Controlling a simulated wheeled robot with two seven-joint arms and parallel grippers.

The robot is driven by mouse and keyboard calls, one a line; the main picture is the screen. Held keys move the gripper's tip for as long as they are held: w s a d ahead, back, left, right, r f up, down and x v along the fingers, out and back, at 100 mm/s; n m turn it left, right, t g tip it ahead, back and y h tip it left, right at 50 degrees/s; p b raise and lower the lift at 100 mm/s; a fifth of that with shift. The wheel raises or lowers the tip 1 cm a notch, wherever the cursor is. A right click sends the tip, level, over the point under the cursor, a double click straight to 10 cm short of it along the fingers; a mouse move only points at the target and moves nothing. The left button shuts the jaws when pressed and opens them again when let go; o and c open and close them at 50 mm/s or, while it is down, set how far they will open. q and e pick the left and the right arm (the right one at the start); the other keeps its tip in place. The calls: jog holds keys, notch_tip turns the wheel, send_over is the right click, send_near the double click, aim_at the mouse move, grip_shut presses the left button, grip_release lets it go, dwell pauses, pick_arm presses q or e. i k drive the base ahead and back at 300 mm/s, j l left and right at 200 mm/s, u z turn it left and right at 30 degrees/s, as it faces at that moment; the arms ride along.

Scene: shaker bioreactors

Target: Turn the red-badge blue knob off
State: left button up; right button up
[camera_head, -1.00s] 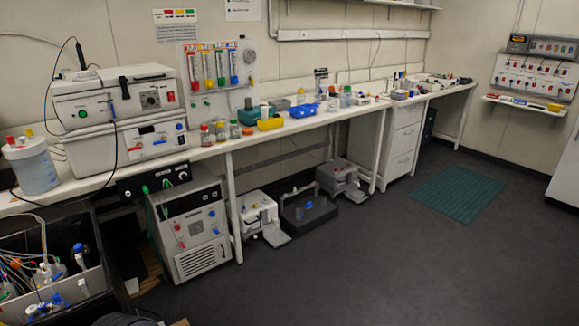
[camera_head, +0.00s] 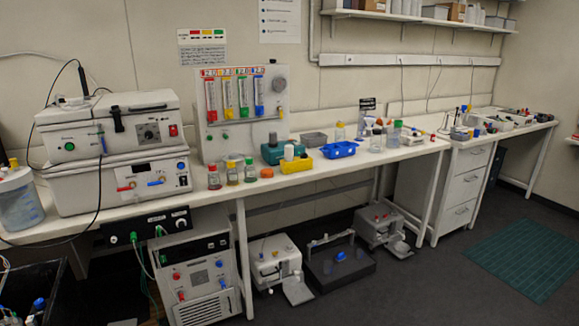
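No knob can be clearly made out as blue with a red badge; the small fittings are too small to tell. A wall-side flow panel (camera_head: 203,143) on the bench carries red (camera_head: 211,100), yellow (camera_head: 228,96), green (camera_head: 243,95) and blue (camera_head: 259,95) column gauges, with small fittings below. The lower stacked white unit (camera_head: 72,190) at left has a red handle (camera_head: 126,187) and a blue handle (camera_head: 157,183). The white cabinet (camera_head: 165,262) under the bench has small red and blue knobs (camera_head: 221,264) on its front. Neither of my grippers is in view.
Small bottles (camera_head: 232,173), a yellow bin (camera_head: 297,168) and a blue bin (camera_head: 339,150) stand along the bench (camera_head: 300,183). Small white machines (camera_head: 275,262) and a dark tray-like device (camera_head: 340,268) sit on the floor below. Open floor lies at right around the green mat (camera_head: 530,258).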

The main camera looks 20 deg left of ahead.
aim_at(39, 303)
jog(key=i+j+u, duration=0.15)
jog(key=i+u, duration=0.2)
jog(key=u, duration=0.15)
jog(key=i+u, duration=0.7)
jog(key=u, duration=0.25)
jog(key=i+l+u, duration=0.3)
jog(key=u, duration=0.2)
jog(key=i+u, duration=0.25)
jog(key=u, duration=0.2)
jog(key=i+u, duration=0.25)
jog(key=u, duration=0.2)
jog(key=i+l+u, duration=0.1)
jog(key=i+u, duration=0.15)
jog(key=u, duration=0.15)
jog(key=i+l+u, duration=0.2)
jog(key=u, duration=0.25)
jog(key=i+l+u, duration=0.15)
jog(key=l+u, duration=0.15)
jog(key=u, duration=0.15)
jog(key=i+l+u, duration=0.15)
jog(key=l+u, duration=0.15)
jog(key=u, duration=0.15)
jog(key=j+z, duration=0.1)
jog(key=j, duration=0.55)
jog(key=i+j+z, duration=0.1)
jog(key=j, duration=0.6)
